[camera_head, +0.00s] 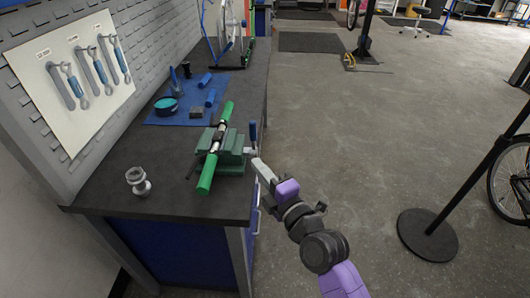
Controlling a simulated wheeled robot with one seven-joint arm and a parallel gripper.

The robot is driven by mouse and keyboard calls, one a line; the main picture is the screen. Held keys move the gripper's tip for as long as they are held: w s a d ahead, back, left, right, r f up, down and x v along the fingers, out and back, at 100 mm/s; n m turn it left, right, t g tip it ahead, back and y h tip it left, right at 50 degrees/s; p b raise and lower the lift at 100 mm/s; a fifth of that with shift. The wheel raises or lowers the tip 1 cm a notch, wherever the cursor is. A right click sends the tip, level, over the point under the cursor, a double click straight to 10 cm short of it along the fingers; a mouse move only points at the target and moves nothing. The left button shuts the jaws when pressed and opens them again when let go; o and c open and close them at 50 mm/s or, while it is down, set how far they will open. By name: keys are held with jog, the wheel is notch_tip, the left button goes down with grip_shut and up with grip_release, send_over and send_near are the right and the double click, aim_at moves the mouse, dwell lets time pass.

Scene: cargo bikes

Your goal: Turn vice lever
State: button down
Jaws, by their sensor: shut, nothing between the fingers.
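The green vice (233,153) sits on the workbench near its right edge, clamping a bar with bright green ends (206,174). Its lever (253,131), with a dark blue grip standing roughly upright, is on the vice's right side, at the bench edge. My gripper (256,161) is beside the vice on the right, just below the lever in the picture. Its fingers are shut with nothing seen between them. I cannot tell whether the fingertips touch the lever.
The dark bench top (180,201) carries a small metal part (138,181) at front left and a blue mat (156,120) with tools behind the vice. A tool board (75,75) hangs on the wall. A stand with a round base (427,235) is at right. Open floor lies between.

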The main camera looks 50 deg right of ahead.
jog(key=s, duration=0.2)
jog(key=h+p, duration=0.1)
jog(key=p, duration=0.4)
send_near(253, 130)
jog(key=w+a, duration=0.2)
jog(key=w, duration=0.3)
jog(key=d, duration=0.1)
jog(key=w+d, duration=0.1)
jog(key=d+f, duration=0.1)
jog(key=shift+w+d, duration=0.2)
jog(key=shift+w, duration=0.2)
jog(key=shift+b, duration=0.45)
jog(key=shift+w+d+r+b, duration=0.2)
jog(key=shift+w+d+b, duration=0.2)
jog(key=shift+b, duration=0.7)
jog(key=shift+d+r, duration=0.3)
jog(key=shift+r, duration=0.15)
